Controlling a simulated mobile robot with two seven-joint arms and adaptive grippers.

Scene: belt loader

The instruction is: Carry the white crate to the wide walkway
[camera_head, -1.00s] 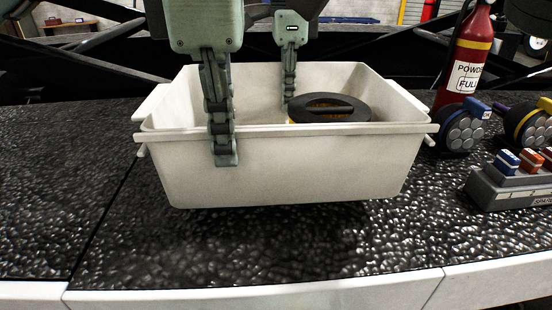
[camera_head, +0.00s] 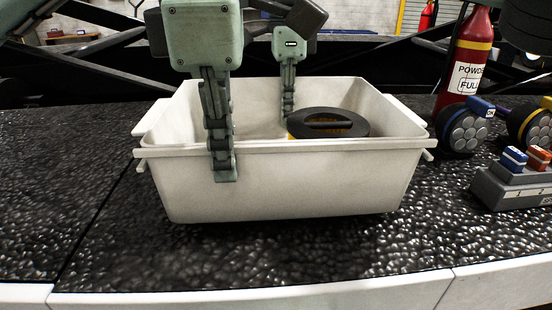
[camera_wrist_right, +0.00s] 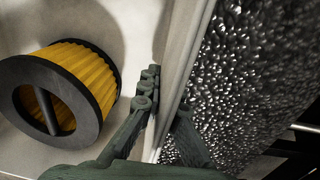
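The white crate (camera_head: 280,185) is upright on or just above the black bumpy belt; I cannot tell if it touches. A round filter (camera_head: 335,123) with a black cap is inside it, and its yellow pleats show in the right wrist view (camera_wrist_right: 80,75). My left gripper (camera_head: 222,165) is shut on the crate's near wall, one finger in front of it. My right gripper (camera_head: 288,105) is at the far wall, partly hidden behind it. In the right wrist view its fingers (camera_wrist_right: 160,105) pinch the wall from both sides.
A red fire extinguisher (camera_head: 467,70), round lamp-like devices (camera_head: 462,132) and a grey block with coloured switches (camera_head: 512,185) stand close to the crate's right. A black frame (camera_head: 85,75) runs behind. The belt (camera_head: 60,190) is clear on the left.

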